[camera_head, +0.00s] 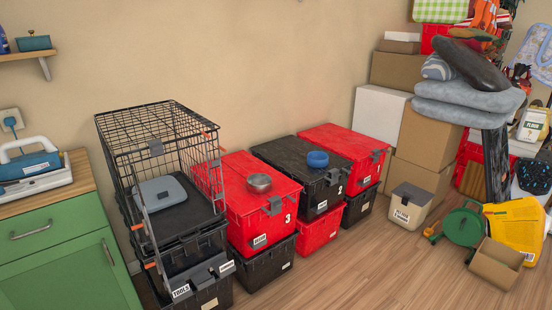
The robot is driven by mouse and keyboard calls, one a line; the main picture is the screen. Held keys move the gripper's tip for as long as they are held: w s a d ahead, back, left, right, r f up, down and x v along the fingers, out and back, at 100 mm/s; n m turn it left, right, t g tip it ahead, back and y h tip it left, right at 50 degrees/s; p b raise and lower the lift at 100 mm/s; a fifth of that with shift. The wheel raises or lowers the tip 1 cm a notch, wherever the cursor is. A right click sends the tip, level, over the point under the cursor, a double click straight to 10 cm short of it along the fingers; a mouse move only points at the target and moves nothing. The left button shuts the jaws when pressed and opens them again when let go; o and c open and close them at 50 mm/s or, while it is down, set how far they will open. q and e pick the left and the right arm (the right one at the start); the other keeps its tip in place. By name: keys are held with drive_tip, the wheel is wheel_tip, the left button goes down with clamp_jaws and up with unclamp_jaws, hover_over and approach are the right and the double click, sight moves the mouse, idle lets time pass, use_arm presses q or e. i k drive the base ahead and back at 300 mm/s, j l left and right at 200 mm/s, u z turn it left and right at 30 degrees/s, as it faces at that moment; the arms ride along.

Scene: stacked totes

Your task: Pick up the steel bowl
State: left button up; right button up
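The steel bowl (260,183) is small, round and silver-grey. It sits upright on the lid of a red tote (244,201) marked 3, towards the lid's front right. The red tote is stacked on a black tote (266,265). Neither of my grippers shows in the head view, and nothing touches the bowl from above.
A blue bowl (318,159) sits on the black tote (291,155) marked 2, to the right. A black wire crate (150,125) stands on totes close on the left. Green drawers (62,255) stand far left. Wooden floor (350,275) is clear in front.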

sight(259, 184)
drive_tip(key=i+l+z, duration=0.1)
drive_tip(key=i+z, duration=0.4)
drive_tip(key=i, duration=0.2)
drive_tip(key=i+j+z, duration=0.15)
drive_tip(key=i+z, duration=0.35)
drive_tip(key=i, duration=0.15)
drive_tip(key=i+l+u, duration=0.1)
drive_tip(key=i, duration=0.35)
drive_tip(key=i+l, duration=0.15)
drive_tip(key=i, duration=0.3)
drive_tip(key=i+l+u, duration=0.15)
drive_tip(key=i, duration=0.3)
drive_tip(key=i+u, duration=0.25)
drive_tip(key=u, duration=0.25)
drive_tip(key=i+l+u, duration=0.1)
drive_tip(key=i+u, duration=0.15)
drive_tip(key=u, duration=0.2)
drive_tip(key=i+l+u, duration=0.2)
drive_tip(key=u, duration=0.3)
drive_tip(key=i+l+u, duration=0.35)
